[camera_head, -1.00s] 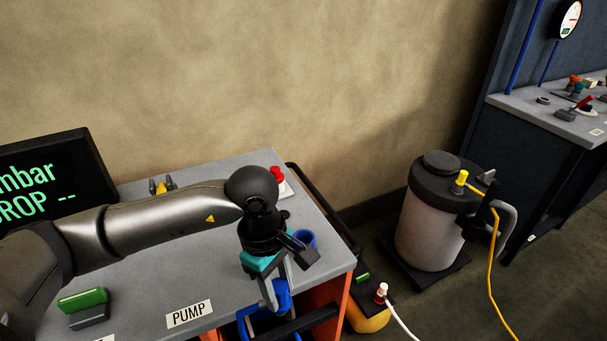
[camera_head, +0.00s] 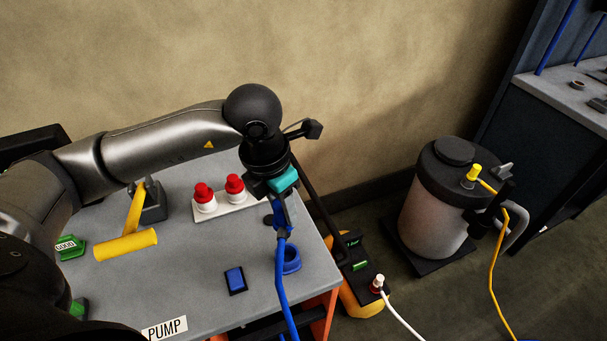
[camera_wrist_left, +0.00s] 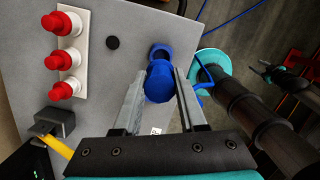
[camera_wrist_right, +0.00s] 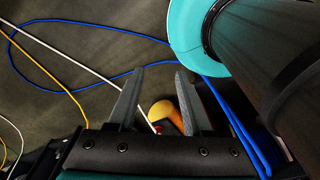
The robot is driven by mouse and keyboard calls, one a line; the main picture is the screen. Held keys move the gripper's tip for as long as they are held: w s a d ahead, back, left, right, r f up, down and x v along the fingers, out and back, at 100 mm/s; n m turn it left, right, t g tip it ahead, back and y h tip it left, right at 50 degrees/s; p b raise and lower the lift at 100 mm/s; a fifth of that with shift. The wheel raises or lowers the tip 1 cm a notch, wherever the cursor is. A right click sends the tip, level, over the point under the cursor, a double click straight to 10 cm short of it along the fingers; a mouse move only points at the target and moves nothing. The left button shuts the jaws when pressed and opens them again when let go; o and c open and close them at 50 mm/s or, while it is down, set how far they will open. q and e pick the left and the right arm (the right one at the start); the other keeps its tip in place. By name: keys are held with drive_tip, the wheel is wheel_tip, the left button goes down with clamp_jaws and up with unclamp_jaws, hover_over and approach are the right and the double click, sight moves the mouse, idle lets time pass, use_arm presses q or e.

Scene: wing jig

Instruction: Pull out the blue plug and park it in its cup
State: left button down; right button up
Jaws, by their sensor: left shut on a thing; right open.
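My left gripper (camera_head: 282,208) is shut on the blue plug (camera_wrist_left: 160,84), above the right end of the grey bench top. A blue cable (camera_head: 282,290) hangs from the plug. The blue cup (camera_head: 291,262) is a round ring on the bench near its right edge, just below and right of the plug in the head view. In the left wrist view the cup (camera_wrist_left: 160,51) shows just beyond the plug and is partly covered by it. The plug looks apart from the cup. My right gripper (camera_wrist_right: 154,88) is open and empty over the floor; the head view does not show it.
Red-capped white knobs (camera_head: 219,197) on a plate, a yellow-handled lever (camera_head: 128,245) and a blue button (camera_head: 236,280) are on the bench. A canister (camera_head: 436,215) stands on the floor to the right. Loose cables (camera_wrist_right: 95,25) lie on the floor.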

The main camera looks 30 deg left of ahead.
sight(285, 231)
use_arm(q)
drive_tip(key=shift+w, duration=0.2)
drive_tip(key=shift+s+f+b, duration=0.25)
drive_tip(key=shift+f+b, duration=0.45)
drive_tip(key=shift+f, duration=0.1)
wheel_tip(285, 231, down, 5)
drive_tip(key=b, duration=0.3)
drive_tip(key=shift+r, duration=0.15)
drive_tip(key=shift+w+f+b, duration=0.1)
drive_tip(key=shift+f+b, duration=0.15)
drive_tip(key=shift+b, duration=0.3)
use_arm(e)
drive_tip(key=f, duration=0.1)
drive_tip(key=s+f, duration=0.1)
drive_tip(key=f, duration=0.3)
drive_tip(key=shift+s+d+f, duration=0.1)
drive_tip(key=shift+s+f, duration=0.15)
drive_tip(key=shift+s, duration=0.1)
drive_tip(key=shift+s, duration=0.15)
drive_tip(key=shift+s, duration=0.1)
drive_tip(key=shift+f, duration=0.2)
use_arm(q)
drive_tip(key=shift+f+b, duration=0.15)
drive_tip(key=shift+b, duration=0.15)
use_arm(e)
drive_tip(key=shift+f, duration=0.15)
